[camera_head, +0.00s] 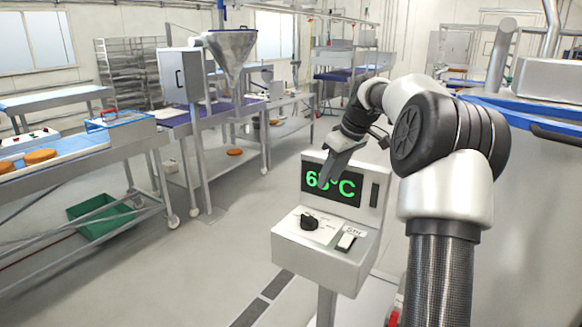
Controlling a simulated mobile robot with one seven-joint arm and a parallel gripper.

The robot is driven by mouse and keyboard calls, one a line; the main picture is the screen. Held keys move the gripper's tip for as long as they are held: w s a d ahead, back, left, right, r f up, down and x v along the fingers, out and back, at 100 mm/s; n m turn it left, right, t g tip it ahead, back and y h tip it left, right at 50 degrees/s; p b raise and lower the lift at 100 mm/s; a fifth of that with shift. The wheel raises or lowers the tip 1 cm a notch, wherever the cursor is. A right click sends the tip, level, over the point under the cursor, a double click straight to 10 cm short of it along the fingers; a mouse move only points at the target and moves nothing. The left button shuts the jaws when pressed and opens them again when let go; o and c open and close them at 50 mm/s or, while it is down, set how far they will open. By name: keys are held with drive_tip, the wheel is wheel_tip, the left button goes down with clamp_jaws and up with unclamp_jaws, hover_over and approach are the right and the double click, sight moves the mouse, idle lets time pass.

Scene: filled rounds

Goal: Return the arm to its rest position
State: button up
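My arm rises from the lower right of the head view and reaches forward and left, bent at a large black joint. My gripper (329,177) is at its far end, pointing down in front of the display of a grey control box (290,248). The display (345,185) shows green figures that read like 6-something °C; the gripper covers part of them. The gripper is small and seen from behind, so its finger gap cannot be made out. I see nothing hanging from it.
The control box has a black knob (309,222) and a white switch (347,240). A conveyor (75,160) with orange-brown rounds stands at left, a green crate (100,217) below it. A steel hopper (230,50) stands behind. A large grey machine (540,200) closes off the right. The floor at centre left is clear.

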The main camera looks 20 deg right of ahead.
drive_tip(key=shift+a, duration=0.1)
drive_tip(key=s+a+r+m+h, duration=0.1)
drive_tip(key=s+a+r, duration=0.2)
drive_tip(key=s+a, duration=0.35)
drive_tip(key=s+a+r+h, duration=0.1)
drive_tip(key=s+a+r, duration=0.1)
drive_tip(key=s+a, duration=0.45)
drive_tip(key=s+a+f+m+p, duration=0.1)
drive_tip(key=s+a, duration=0.4)
drive_tip(key=s, duration=0.6)
drive_tip(key=s+a+f+m+t, duration=0.1)
drive_tip(key=s+a, duration=0.4)
drive_tip(key=s, duration=0.6)
drive_tip(key=shift+f+m+t+p, duration=0.2)
drive_tip(key=shift+m+t+p, duration=0.15)
drive_tip(key=shift+m, duration=0.55)
